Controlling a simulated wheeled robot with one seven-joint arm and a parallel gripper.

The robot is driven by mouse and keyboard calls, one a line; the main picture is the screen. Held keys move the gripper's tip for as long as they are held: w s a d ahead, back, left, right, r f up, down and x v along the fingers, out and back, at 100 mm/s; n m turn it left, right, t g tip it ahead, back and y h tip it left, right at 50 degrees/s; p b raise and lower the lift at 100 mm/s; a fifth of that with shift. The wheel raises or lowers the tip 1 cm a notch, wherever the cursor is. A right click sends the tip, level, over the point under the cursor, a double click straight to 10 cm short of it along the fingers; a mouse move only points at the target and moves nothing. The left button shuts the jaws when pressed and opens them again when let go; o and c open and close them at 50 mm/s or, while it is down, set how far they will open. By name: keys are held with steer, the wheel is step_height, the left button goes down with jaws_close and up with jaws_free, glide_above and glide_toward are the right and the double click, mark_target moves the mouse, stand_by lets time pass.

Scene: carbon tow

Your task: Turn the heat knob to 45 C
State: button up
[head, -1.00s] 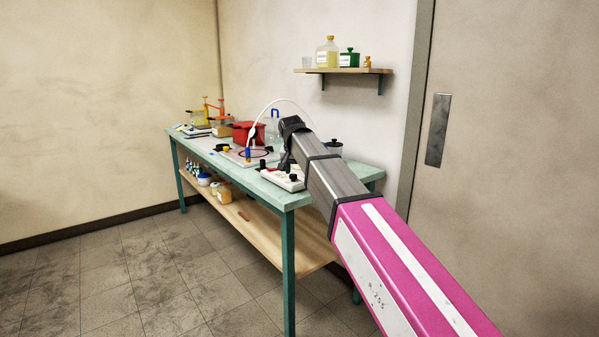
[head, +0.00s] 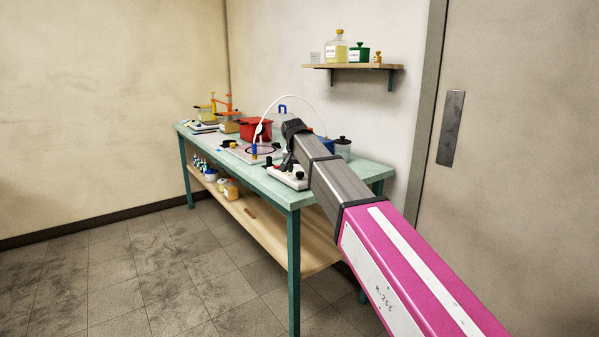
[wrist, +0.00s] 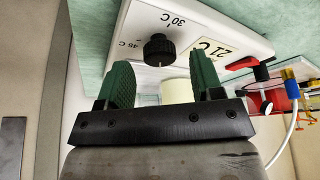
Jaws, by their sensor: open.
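The black heat knob (wrist: 159,50) sits on the face of a white control unit (wrist: 225,19) in the wrist view. Marks 30 C and 45 C are printed around it, and a label beside it reads 21 C. My gripper (wrist: 162,84) is open, its two green fingers apart, with the knob in view beyond and between the fingertips; I see no contact. In the head view the white unit (head: 287,179) lies near the front right end of the green bench, partly hidden by my arm. The gripper's fingers are not clear there.
The green bench (head: 340,188) also carries a red pot (head: 256,129), a plate with a ring (head: 240,152), a white hose (head: 272,102) and a dark-lidded jar (head: 343,147). In the wrist view a red valve lever (wrist: 243,63) stands to the right of the unit. A shelf (head: 352,67) holds bottles above.

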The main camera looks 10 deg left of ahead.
steer(key=shift+w+f, duration=0.25)
steer(key=shift+f, duration=0.4)
steer(key=c, duration=0.9)
